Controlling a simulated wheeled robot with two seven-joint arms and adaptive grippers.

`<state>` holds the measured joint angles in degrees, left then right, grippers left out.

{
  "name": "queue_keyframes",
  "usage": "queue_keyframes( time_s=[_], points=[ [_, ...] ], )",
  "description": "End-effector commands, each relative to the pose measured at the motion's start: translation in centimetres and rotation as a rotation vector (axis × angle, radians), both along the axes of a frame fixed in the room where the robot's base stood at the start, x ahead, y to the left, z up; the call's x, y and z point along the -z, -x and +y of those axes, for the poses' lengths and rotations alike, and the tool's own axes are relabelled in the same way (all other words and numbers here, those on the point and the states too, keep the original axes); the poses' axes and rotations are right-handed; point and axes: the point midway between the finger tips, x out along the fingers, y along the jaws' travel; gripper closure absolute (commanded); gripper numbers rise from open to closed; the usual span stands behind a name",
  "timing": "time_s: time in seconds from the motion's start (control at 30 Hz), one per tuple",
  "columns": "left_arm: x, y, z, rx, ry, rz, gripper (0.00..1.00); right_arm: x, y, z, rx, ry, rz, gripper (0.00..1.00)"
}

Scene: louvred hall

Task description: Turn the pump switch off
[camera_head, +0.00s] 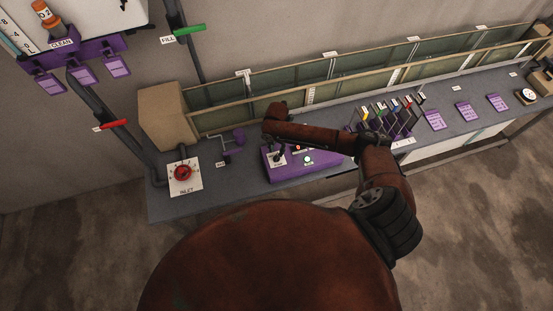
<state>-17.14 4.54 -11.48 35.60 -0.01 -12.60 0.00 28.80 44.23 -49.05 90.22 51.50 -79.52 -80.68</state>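The pump switch (278,159) sits on a white label at the left end of a purple control box (292,175) on the grey bench. The box also carries a small red light and a green light (307,159) that looks lit. My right arm reaches in from the right over the bench. Its gripper (270,140) is small and dark, just above and behind the switch. I cannot tell whether it touches the switch or whether its fingers are open. The switch's exact position is too small to read. My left gripper is out of view.
A red inlet valve (182,172) and a purple crank (232,144) stand left of the box. A long glass-walled channel (350,82) runs behind. Red and green handled pipes are at left.

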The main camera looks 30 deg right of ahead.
Motion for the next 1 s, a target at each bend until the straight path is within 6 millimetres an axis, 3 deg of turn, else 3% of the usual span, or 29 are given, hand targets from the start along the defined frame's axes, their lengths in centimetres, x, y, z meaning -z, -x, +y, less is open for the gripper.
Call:
queue_keyframes(
  time_s=[0.03,0.37,0.5,0.9,1.0],
  points=[
    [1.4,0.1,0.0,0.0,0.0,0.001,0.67,1.5,0.1,0.0,0.0,0.0,0.001,0.73],
    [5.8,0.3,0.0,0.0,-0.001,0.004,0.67,5.8,0.1,0.0,0.0,-0.001,0.001,0.73],
    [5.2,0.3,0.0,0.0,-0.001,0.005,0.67,5.2,0.0,0.0,0.0,0.0,0.0,0.73],
    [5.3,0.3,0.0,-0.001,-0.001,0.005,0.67,5.9,0.0,0.0,0.0,-0.001,-0.001,0.73],
    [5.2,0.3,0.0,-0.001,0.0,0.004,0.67,6.0,0.0,0.0,0.0,-0.001,-0.001,0.79]
  ],
)
